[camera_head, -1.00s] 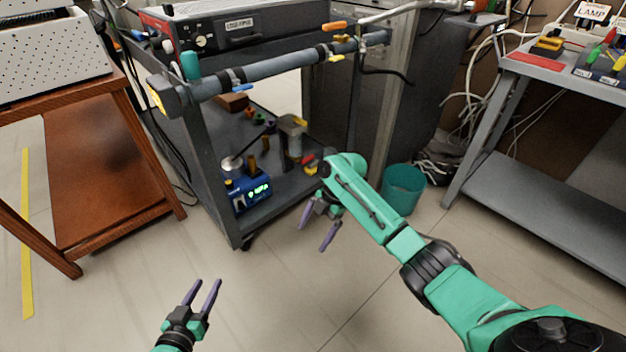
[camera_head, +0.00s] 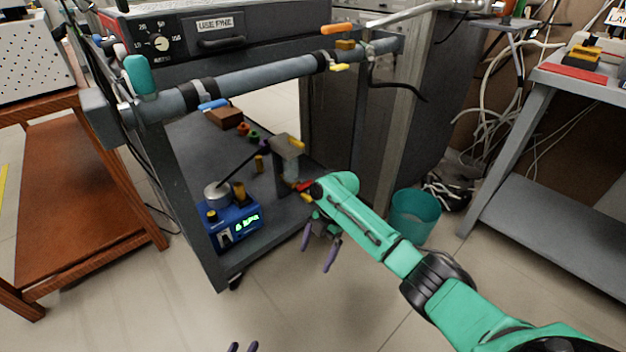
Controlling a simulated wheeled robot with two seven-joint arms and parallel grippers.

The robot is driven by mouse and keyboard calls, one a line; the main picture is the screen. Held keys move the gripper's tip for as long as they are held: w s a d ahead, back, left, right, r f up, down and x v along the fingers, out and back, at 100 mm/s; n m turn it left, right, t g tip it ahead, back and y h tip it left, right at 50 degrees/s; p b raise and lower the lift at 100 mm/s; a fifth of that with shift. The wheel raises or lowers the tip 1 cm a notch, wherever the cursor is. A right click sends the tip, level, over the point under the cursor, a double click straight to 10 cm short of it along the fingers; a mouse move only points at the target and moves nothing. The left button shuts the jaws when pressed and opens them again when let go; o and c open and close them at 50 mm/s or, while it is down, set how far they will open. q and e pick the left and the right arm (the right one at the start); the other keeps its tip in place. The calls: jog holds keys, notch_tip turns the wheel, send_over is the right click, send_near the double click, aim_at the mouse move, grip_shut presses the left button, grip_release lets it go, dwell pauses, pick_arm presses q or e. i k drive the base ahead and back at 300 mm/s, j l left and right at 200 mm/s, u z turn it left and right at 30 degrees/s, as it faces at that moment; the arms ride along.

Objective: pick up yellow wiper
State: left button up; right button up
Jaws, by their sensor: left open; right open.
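I cannot tell for sure which thing is the yellow wiper. Yellow pieces are a small tab (camera_head: 340,67) on the grey pipe, a block (camera_head: 345,44) above it, a piece (camera_head: 297,144) on the grey stand of the lower shelf, and a small piece (camera_head: 307,197) beside my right wrist. My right gripper (camera_head: 318,250) is open and empty, pointing down in front of the cart's right side, apart from these pieces. My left gripper (camera_head: 242,346) shows only its fingertips at the bottom edge, apart and empty, over the floor.
The dark cart (camera_head: 215,253) carries a blue device (camera_head: 234,225) with a lit display on its lower shelf. The grey pipe (camera_head: 250,80) runs across above. A teal bin (camera_head: 414,217) stands right of the cart. Tables flank both sides. Floor in front is clear.

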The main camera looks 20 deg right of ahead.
aim_at(305, 194)
jog(key=i+l, duration=0.3)
jog(key=i, duration=0.15)
jog(key=i+l, duration=0.3)
jog(key=i, duration=0.15)
jog(key=i+l, duration=0.3)
jog(key=i, duration=0.15)
